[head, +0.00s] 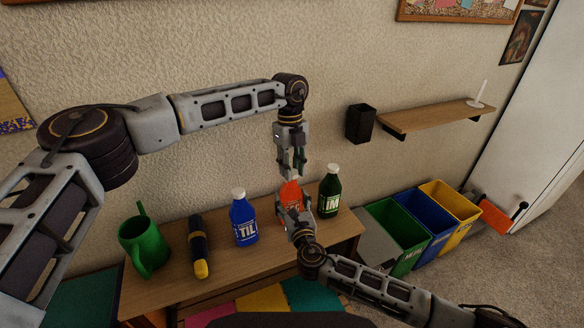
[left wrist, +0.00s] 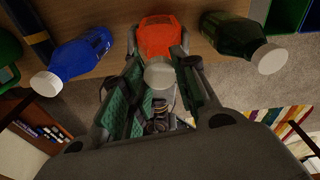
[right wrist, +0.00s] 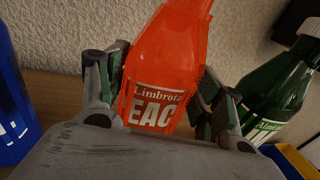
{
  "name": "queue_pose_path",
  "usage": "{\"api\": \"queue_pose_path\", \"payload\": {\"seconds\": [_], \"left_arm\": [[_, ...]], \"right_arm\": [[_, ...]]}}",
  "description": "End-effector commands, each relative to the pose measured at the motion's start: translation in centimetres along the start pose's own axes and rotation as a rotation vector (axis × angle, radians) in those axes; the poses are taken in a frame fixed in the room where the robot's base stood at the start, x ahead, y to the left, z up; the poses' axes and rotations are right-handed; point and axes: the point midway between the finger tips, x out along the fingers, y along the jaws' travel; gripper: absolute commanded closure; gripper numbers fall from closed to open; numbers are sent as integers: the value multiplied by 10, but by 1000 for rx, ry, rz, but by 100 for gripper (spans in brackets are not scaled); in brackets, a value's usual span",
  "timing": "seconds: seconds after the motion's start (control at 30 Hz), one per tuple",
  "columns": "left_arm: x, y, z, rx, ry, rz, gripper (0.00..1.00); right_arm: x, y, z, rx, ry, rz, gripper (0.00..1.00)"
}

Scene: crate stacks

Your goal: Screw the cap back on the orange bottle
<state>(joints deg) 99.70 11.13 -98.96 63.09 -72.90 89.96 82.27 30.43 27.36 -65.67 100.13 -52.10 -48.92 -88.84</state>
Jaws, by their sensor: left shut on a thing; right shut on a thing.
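The orange bottle (head: 290,190) stands upright on the wooden table, between the blue and green bottles. My right gripper (head: 294,216) is shut around its body from the front; the right wrist view shows a finger on each side of the bottle (right wrist: 165,75) and its label. My left gripper (head: 292,173) points down directly above the bottle and is shut on the white cap (left wrist: 159,74), which lies between its fingers in the left wrist view. The cap lines up roughly with the bottle top there. Whether it touches the neck is hidden.
The blue bottle (head: 243,220) and green bottle (head: 329,193), both white-capped, stand close on either side. Green, blue and yellow bins (head: 425,219) stand right of the table. A wall shelf (head: 433,117) is above them.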

Motion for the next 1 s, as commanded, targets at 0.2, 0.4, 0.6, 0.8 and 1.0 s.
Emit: {"api": "queue_pose_path", "payload": {"seconds": [0.2, 0.4, 0.6, 0.8, 1.0], "left_arm": [[1, 0, 0, 0, 0, 0, 78], [3, 0, 0, 1, 0, 0, 78], [6, 0, 1, 2, 0, 1, 78], [8, 0, 1, 2, -1, 1, 78], [11, 0, 1, 3, -1, 1, 78]], "right_arm": [[0, 0, -1, 0, 1, 0, 76], [0, 0, -1, 0, 1, 0, 76], [0, 0, -1, 0, 1, 0, 76], [0, 0, -1, 0, 1, 0, 76], [0, 0, -1, 0, 1, 0, 76]]}}
